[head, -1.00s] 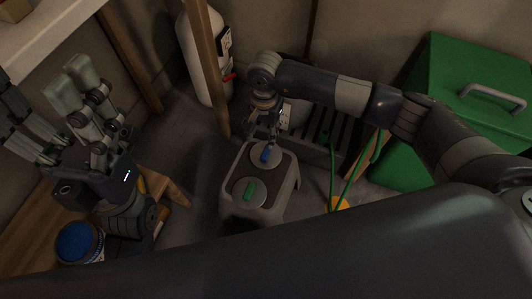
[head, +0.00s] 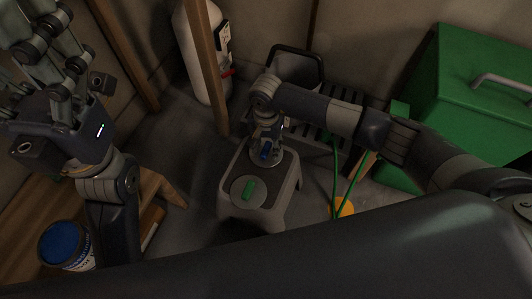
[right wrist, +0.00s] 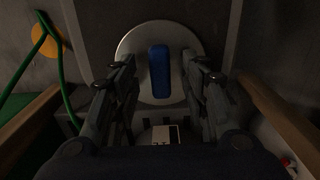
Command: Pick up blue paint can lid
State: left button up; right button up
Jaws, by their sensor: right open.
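The blue paint can lid (head: 264,155) is a pale round disc with an upright blue grip, lying on the back part of a grey stool (head: 283,178). My right gripper (head: 265,147) is right above it, pointing down. In the right wrist view, the open fingers (right wrist: 159,66) stand on either side of the blue grip (right wrist: 159,72), with gaps on both sides. The pale disc (right wrist: 188,38) shows behind them. My left gripper (head: 40,50) is raised at the upper left, partly cut off by the frame; its finger opening is unclear.
A similar lid with a green grip (head: 248,190) lies on the stool's front part. A can with blue paint (head: 65,243) stands on the wooden bench at left. A green chest (head: 475,100), a bucket (head: 295,70) and a green cord (head: 336,170) are around the stool.

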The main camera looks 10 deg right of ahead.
jog(key=shift+f, duration=0.15)
grip_shut()
dwell(0.4)
